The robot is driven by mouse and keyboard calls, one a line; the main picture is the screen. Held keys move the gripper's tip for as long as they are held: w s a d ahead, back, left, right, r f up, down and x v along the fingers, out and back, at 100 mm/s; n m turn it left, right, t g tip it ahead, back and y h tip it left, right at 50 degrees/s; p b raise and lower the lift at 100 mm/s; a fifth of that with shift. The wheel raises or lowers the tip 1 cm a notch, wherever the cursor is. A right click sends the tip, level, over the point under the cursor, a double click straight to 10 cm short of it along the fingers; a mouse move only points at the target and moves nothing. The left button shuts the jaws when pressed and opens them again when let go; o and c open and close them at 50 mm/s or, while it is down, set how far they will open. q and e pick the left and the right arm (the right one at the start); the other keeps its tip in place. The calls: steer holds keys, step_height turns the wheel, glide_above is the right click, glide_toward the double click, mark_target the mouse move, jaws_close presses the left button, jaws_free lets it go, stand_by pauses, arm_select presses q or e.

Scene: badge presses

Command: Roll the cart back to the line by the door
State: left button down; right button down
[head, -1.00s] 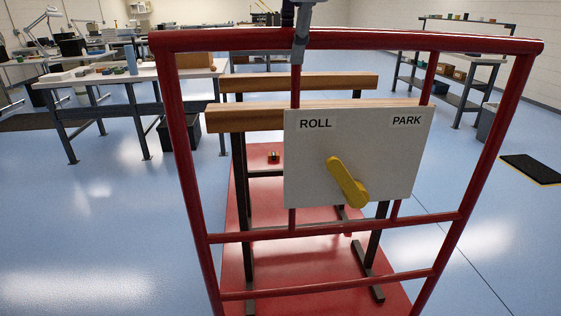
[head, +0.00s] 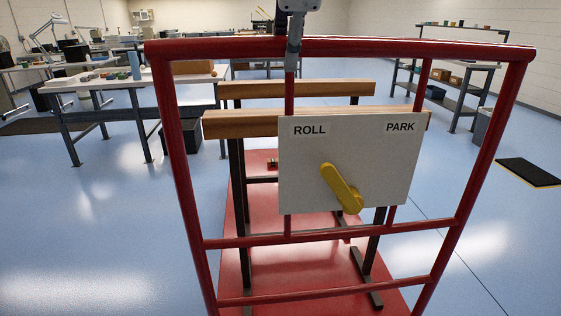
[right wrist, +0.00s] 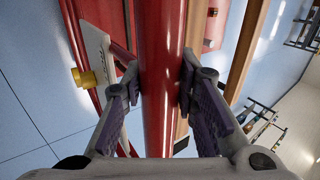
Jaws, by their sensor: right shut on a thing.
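The red tubular cart frame (head: 190,190) fills the middle of the head view, with its red deck (head: 262,270) below. My right gripper (head: 294,48) is shut on the cart's top bar; the right wrist view shows its fingers on both sides of the red tube (right wrist: 162,75). A pale panel (head: 380,170) on the frame reads ROLL at left and PARK at right. Its yellow lever (head: 341,188) slants, upper end toward the ROLL side. My left gripper is out of view. No door shows, and I cannot make out a floor line by one.
Wooden beams (head: 300,89) on dark legs stand on the cart. A workbench (head: 100,85) with small objects stands at left, a shelf rack (head: 470,80) at back right. A dark yellow-edged mat (head: 528,172) lies at right. Blue floor (head: 110,240) is open on both sides.

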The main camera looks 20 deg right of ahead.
steer(key=shift+w, duration=0.15)
steer(key=shift+s+a, duration=0.1)
steer(key=shift+s, duration=0.2)
steer(key=shift+s+a+r, duration=0.1)
steer(key=shift+s+a, duration=0.05)
steer(key=shift+s, duration=0.5)
steer(key=shift+s+a, duration=0.1)
steer(key=shift+s, duration=0.5)
steer(key=shift+s+a, duration=0.1)
steer(key=shift+s, duration=0.1)
steer(key=shift+s+a, duration=0.15)
steer(key=shift+s, duration=0.7)
steer(key=shift+w, duration=0.25)
steer(key=c, duration=1)
jaws_free()
steer(key=shift+c, duration=0.2)
steer(key=shift+s, duration=0.1)
